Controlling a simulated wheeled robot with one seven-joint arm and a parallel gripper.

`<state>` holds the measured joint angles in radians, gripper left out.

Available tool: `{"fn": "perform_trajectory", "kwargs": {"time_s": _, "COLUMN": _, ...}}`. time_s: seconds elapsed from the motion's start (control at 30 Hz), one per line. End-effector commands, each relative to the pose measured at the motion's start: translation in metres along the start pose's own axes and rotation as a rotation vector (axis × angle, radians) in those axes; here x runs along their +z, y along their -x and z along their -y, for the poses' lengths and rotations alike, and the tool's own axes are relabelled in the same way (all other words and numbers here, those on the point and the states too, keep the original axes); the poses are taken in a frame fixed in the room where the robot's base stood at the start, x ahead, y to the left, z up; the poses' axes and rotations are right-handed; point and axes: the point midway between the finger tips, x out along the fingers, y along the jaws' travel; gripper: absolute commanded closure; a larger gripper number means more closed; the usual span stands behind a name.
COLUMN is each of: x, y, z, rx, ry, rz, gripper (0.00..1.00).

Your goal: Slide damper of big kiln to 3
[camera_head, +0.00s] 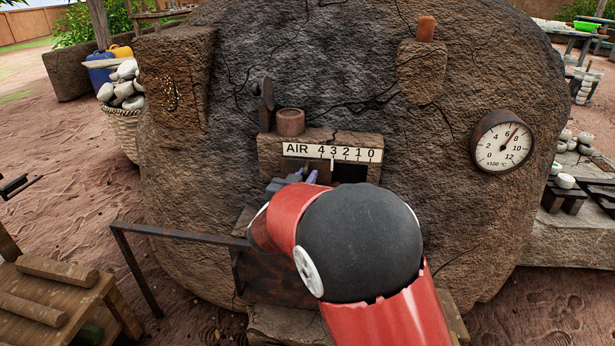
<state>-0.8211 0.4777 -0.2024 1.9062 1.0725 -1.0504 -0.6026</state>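The big kiln (450,215) fills the middle of the view. Its white scale plate (290,150) reads AIR 4 3 2 1 0 from left to right. Below it is the damper slot, with a dark opening (352,173) at its right end. The brownish damper plate (293,164) shows left of the opening. A thin pale mark (332,160) stands below the scale at about the 3. My gripper (304,176) is at the slot, left of the opening. Its bluish fingertips point at the damper. My red arm hides the lower slot, any damper handle and any grip on it.
A round temperature dial (502,142) is on the kiln's right side. A small clay pot (290,122) stands above the scale. A dark metal rail (180,233) runs left of my arm. A wooden bench (60,290) with logs is at lower left.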

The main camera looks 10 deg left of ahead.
Motion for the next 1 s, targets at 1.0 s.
{"fn": "perform_trajectory", "kwargs": {"time_s": 1.0, "x": 0.000, "y": 0.078, "z": 0.000, "rx": 0.000, "ry": 0.000, "rz": 0.000, "gripper": 0.74}}
